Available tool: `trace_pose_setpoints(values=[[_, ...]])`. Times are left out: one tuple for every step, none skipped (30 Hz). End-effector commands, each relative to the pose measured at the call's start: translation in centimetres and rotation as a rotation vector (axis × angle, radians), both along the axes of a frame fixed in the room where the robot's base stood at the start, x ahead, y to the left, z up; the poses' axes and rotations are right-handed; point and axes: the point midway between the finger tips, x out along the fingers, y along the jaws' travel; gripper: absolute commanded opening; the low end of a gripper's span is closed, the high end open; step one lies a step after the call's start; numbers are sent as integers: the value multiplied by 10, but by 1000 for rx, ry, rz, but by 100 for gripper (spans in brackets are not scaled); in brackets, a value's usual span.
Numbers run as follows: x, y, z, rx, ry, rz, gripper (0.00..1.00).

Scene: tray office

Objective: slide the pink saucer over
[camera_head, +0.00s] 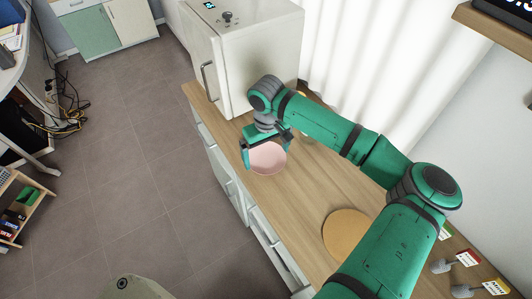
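The pink saucer (268,160) is round and shallow and lies on the wooden counter near its left edge, just in front of the white appliance. My gripper (264,143) is pointed down at the saucer's far side and hides part of its far rim. Green and dark gripper parts show at the saucer's left and upper right. Whether the fingers touch the saucer, and how far apart they are, cannot be made out.
A white appliance (252,55) with a handle stands at the counter's far end. A round tan board (345,232) lies nearer, partly behind my arm. Several small labelled items (467,259) sit at lower right. Bare counter (285,205) lies between saucer and board.

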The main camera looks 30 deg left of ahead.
Motion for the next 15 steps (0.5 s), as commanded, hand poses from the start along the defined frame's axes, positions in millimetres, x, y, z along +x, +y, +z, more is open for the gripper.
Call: trace_pose_setpoints(values=[[0, 0, 0, 0, 0, 0, 100], [0, 0, 0, 0, 0, 1, 100], [0, 0, 1, 0, 0, 1, 100], [0, 1, 2, 0, 0, 1, 100], [0, 1, 4, 1, -1, 1, 100], [0, 1, 7, 0, -1, 1, 100], [0, 1, 10, 0, -1, 1, 100], [0, 1, 14, 0, -1, 1, 100], [0, 1, 19, 1, -2, 1, 100], [0, 1, 25, 1, -2, 2, 100], [0, 1, 30, 1, -2, 2, 100], [0, 1, 38, 2, -2, 2, 100], [0, 1, 44, 1, -2, 2, 100], [0, 1, 50, 2, -2, 2, 100], [0, 1, 57, 1, -2, 2, 100]])
